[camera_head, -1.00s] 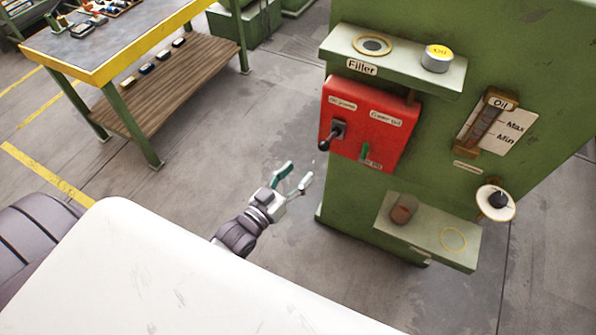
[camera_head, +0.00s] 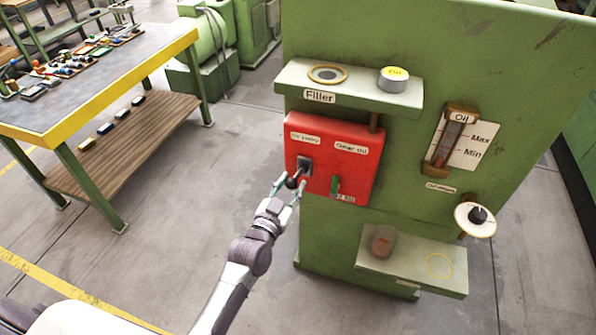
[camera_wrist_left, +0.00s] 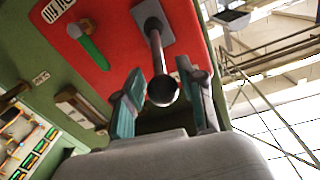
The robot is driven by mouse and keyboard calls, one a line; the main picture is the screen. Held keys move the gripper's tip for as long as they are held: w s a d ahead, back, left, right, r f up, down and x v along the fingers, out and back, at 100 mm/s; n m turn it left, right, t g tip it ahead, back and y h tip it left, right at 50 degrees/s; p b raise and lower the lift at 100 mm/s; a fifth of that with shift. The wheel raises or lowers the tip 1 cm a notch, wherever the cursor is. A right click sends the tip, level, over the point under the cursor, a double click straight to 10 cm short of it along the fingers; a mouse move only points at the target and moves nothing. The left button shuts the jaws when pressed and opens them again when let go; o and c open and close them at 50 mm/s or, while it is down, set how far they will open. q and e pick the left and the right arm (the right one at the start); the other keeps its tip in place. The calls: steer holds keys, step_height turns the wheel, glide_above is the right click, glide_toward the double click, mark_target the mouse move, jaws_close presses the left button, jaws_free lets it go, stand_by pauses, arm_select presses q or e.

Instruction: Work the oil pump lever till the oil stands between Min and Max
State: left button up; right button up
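The oil pump lever is a dark lever with a round knob (camera_wrist_left: 163,90), on the left of the red panel (camera_head: 352,156). In the head view the lever's mount (camera_head: 304,166) shows at the panel's left. My left gripper (camera_head: 288,187) is open, its fingers on either side of the knob; in the left wrist view the knob lies between the fingertips, with a gap visible on at least the left side. The oil gauge (camera_head: 450,140) has a sight tube beside a plate marked Max and Min; the oil level is too small to tell. My right gripper is not in view.
A green-handled lever (camera_head: 335,185) sits right of the oil pump lever. Above is a shelf (camera_head: 350,88) with the Filler hole and an oil cap (camera_head: 393,79). Below is a tray (camera_head: 415,262) with a brownish cup (camera_head: 383,241). A workbench (camera_head: 95,85) stands at left.

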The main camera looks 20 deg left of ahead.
mark_target(297, 176)
arm_select(q)
steer(key=shift+w+d, duration=0.15)
steer(key=shift+w, duration=1)
steer(key=shift+w+d, duration=0.1)
steer(key=shift+w, duration=1.05)
jaws_close()
